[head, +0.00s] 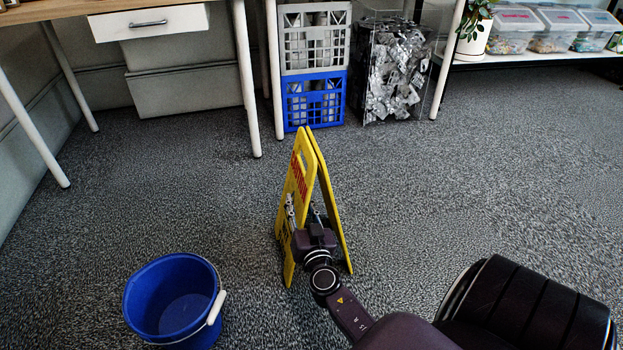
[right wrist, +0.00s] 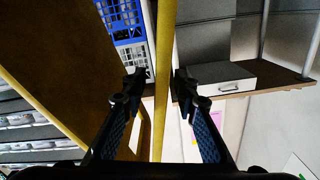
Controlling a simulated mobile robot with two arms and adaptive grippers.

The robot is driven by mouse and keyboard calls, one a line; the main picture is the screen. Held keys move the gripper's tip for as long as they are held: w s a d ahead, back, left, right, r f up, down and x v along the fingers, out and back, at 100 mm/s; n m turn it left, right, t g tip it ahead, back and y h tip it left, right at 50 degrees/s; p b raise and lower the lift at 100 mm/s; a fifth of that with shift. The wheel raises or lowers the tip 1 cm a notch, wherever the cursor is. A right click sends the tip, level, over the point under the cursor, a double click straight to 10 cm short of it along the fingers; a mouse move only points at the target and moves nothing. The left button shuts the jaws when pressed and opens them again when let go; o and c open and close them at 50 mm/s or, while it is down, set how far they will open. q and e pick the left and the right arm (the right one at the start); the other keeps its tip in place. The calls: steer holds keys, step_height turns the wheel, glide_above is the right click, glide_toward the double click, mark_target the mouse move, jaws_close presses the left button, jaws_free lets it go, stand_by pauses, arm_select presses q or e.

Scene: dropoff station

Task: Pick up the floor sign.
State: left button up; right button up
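The yellow floor sign (head: 301,185) stands upright on the grey carpet as an A-frame, with red lettering on its left panel. My right gripper (head: 303,212) is at the sign, with one finger outside the left panel and the other between the two panels. In the right wrist view, the edge of a yellow panel (right wrist: 165,60) runs between the two fingers of my right gripper (right wrist: 157,82). The fingers are apart, with a visible gap beside the panel. The other panel (right wrist: 60,70) fills the left of that view. My left gripper is not in view.
A blue bucket (head: 150,290) with a white handle stands at the lower left. Stacked grey and blue crates (head: 315,112) and a clear bin (head: 395,75) are behind the sign. A desk with white legs (head: 245,80) is at the back left.

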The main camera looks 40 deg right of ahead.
mark_target(297, 194)
steer(key=shift+x, duration=1.9)
steer(key=shift+d, duration=0.1)
jaws_close()
steer(key=shift+f, duration=0.1)
